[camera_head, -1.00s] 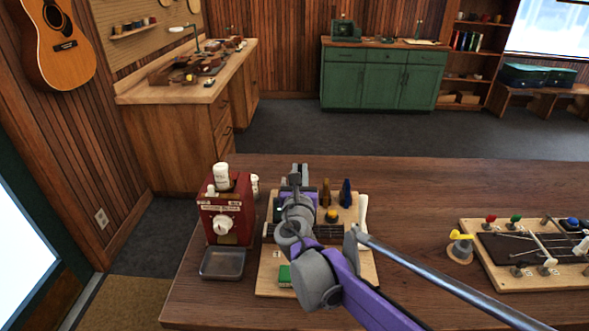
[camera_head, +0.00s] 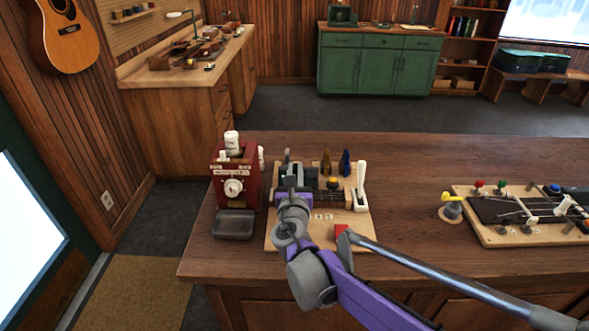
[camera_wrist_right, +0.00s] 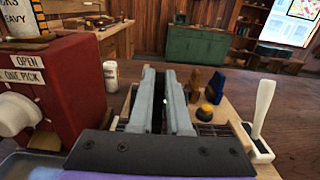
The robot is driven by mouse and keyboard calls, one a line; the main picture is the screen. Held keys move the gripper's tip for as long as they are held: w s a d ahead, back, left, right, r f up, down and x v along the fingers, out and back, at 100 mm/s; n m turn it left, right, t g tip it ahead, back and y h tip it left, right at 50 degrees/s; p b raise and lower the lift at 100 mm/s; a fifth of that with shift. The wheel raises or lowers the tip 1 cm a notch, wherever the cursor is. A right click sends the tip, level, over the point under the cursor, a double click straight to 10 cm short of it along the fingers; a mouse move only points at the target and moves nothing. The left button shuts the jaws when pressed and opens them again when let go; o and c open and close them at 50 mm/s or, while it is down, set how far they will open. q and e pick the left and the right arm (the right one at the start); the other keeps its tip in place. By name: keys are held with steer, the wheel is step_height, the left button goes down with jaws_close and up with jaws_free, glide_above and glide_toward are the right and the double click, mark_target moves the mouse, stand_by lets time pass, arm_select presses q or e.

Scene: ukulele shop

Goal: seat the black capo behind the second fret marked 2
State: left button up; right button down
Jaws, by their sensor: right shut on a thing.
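The wooden board (camera_head: 350,232) on the bench carries a dark fretted neck (camera_head: 338,196), partly hidden by my right arm. Small number tags (camera_head: 323,217) sit on the board in front of the neck; they are too small to read surely. My right gripper (camera_head: 291,168) is over the left part of the neck, its fingers pointing away from me. In the wrist view its two grey fingers (camera_wrist_right: 165,98) are close together with a dark thing (camera_wrist_right: 158,108) between them, apparently the black capo, mostly hidden. I cannot tell whether it touches the neck. My left gripper is out of view.
A red machine (camera_head: 235,178) with a grey tray (camera_head: 235,224) stands close left. Brown (camera_head: 326,163) and blue (camera_head: 346,163) upright pieces, a yellow-topped knob (camera_head: 333,183) and a white-handled tool (camera_head: 361,185) are right of the gripper.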

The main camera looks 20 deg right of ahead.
steer(key=shift+f+b, duration=1.15)
steer(key=shift+f, duration=0.75)
steer(key=shift+f, duration=0.55)
steer(key=c, duration=1.2)
jaws_free()
steer(key=shift+o, duration=0.2)
steer(key=shift+p+v, duration=0.35)
steer(key=shift+v, duration=5.25)
